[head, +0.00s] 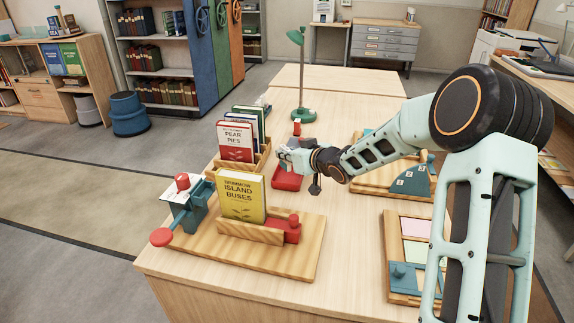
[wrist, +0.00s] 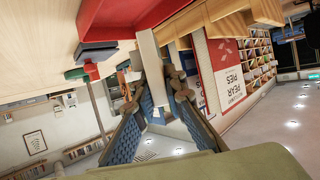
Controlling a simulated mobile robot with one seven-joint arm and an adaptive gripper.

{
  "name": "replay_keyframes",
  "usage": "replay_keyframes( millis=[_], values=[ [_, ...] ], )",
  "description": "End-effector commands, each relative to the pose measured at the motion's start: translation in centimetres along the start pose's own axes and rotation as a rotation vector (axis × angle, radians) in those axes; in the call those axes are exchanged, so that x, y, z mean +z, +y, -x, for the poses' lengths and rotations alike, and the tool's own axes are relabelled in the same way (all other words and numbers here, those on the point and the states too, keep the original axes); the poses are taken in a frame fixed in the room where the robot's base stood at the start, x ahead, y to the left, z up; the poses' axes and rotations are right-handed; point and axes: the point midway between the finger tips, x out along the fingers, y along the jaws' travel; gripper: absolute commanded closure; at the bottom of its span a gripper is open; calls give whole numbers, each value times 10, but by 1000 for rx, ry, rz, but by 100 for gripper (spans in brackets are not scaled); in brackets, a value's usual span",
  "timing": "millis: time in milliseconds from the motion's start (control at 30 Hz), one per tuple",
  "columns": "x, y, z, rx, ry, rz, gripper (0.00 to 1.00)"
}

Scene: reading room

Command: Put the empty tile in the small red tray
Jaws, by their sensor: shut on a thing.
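The small red tray (head: 287,181) is on the table near its middle, below and partly behind my gripper. Its red underside or wall also shows at the top of the wrist view (wrist: 130,18). My gripper (head: 286,154) is above the tray's far part, clear of the table. In the wrist view its blue-padded fingers (wrist: 152,95) are shut on a narrow pale piece, the tile (wrist: 149,62), seen nearly edge-on. Whether its face is blank cannot be seen. In the head view the tile is too small to make out clearly.
A wooden book rack with "Pear Pies" (head: 236,142) stands left of my gripper. A stand with the yellow "Island Buses" book (head: 241,196) is nearer. A green lamp (head: 300,60) stands behind; a wooden board with coloured panels (head: 415,228) lies front right.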

Motion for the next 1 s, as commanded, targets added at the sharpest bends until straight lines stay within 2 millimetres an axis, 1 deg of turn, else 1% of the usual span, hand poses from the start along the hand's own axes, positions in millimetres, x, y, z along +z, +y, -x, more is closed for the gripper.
replay_keyframes(
  millis=[200,300,400,633,767,800,933,967,1000],
  values=[
    [11,10,-10,0,0,-1,100],
    [29,8,-17,-2,-1,-1,100],
    [37,8,-20,-1,0,1,100],
    [36,8,-20,0,1,1,100],
    [40,8,-22,0,1,1,100],
    [41,8,-22,0,0,0,88],
    [40,8,-21,0,0,0,74],
    [40,8,-21,0,0,0,72],
    [40,8,-21,0,0,0,72]
  ],
)
